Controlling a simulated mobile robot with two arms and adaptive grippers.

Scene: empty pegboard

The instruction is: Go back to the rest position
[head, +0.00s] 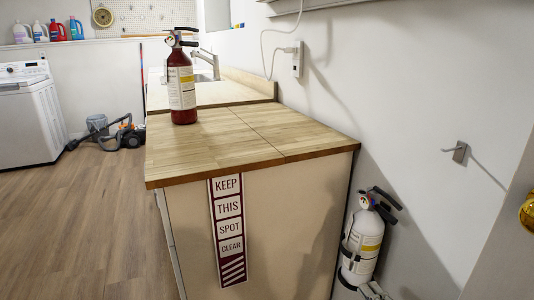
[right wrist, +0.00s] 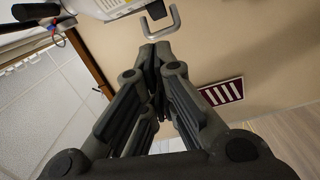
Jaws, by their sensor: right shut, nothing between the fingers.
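My right gripper (right wrist: 154,62) fills the middle of the right wrist view. Its fingers are together with nothing between them. The fingertips are close to a grey metal hook-shaped piece (right wrist: 160,24) and below a white cylinder (right wrist: 105,8) at the top of that view. In the head view I cannot clearly make out the right gripper; a small pale part shows at the bottom edge, below the white fire extinguisher (head: 361,247). My left gripper is not in view.
A red fire extinguisher (head: 181,88) stands upright on the wooden counter (head: 225,140). A "keep this spot clear" sign (head: 229,228) is on the counter's end panel. A metal hook (head: 458,151) is on the right wall. The floor (head: 80,230) at left is clear.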

